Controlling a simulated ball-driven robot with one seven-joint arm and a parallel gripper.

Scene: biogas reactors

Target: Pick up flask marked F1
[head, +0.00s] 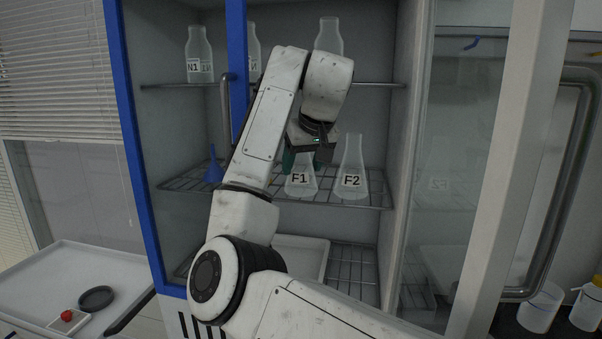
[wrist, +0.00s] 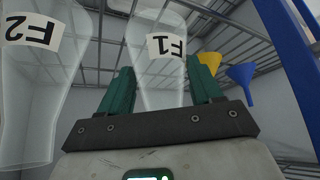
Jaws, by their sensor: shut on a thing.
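The flask marked F1 (head: 300,180) is a clear conical flask with a white label, upright at the middle wire shelf of the cabinet. My gripper (head: 310,152) is at its neck, and the arm hides part of it. In the wrist view, the flask F1 (wrist: 163,75) appears upside down between the two green fingers of my gripper (wrist: 160,90), which are shut on it. I cannot tell whether its base touches the shelf. The flask marked F2 (head: 351,175) stands just right of it, and it also shows in the wrist view (wrist: 30,90).
A blue funnel (head: 214,170) is on the same shelf to the left; a yellow funnel (wrist: 210,62) shows in the wrist view. Bottles, one marked N1 (head: 199,55), stand on the upper shelf. The blue door frame (head: 135,130) and glass door (head: 455,170) flank the opening. A white tray (head: 300,250) lies below.

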